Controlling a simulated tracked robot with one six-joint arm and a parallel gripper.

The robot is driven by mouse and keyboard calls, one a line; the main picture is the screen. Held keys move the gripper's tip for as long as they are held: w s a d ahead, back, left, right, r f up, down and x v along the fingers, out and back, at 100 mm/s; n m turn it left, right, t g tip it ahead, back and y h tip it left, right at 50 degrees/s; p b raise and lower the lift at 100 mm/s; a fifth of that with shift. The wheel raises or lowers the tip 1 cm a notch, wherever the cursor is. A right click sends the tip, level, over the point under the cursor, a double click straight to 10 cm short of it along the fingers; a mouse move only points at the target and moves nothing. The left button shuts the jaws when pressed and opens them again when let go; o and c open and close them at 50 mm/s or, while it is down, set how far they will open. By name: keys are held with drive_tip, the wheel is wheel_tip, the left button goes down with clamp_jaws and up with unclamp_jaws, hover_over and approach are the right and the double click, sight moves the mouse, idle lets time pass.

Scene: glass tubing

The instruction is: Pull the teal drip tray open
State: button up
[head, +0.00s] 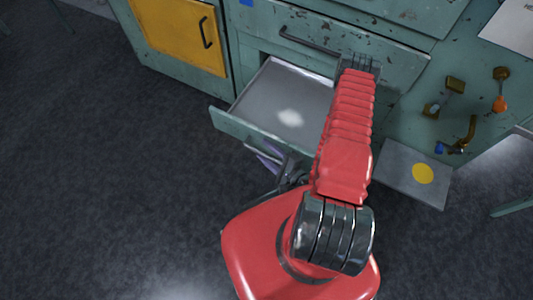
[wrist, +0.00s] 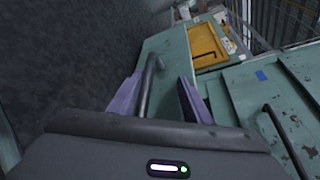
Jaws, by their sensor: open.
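The teal drip tray (head: 225,122) stands pulled out from the cabinet, its grey inside bare in the head view. Its teal front panel (wrist: 172,45) shows in the wrist view. A dark bar handle (wrist: 149,80) on that front lies between the purple fingers of my gripper (wrist: 159,82), nearer the left finger. The fingers are apart; I cannot tell whether either touches the handle. In the head view my gripper (head: 268,155) is just in front of the tray, partly hidden by my red arm, which also covers the tray's right side.
A yellow door (head: 180,35) with a dark handle is on the cabinet to the left. A closed drawer's handle (head: 310,41) is above the tray. A grey plate with a yellow disc (head: 423,173) and brass fittings (head: 455,86) are at right. The floor at left is clear.

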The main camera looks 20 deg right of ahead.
drive_tip(key=shift+d+r, duration=0.1)
drive_tip(key=shift+r, duration=3.6)
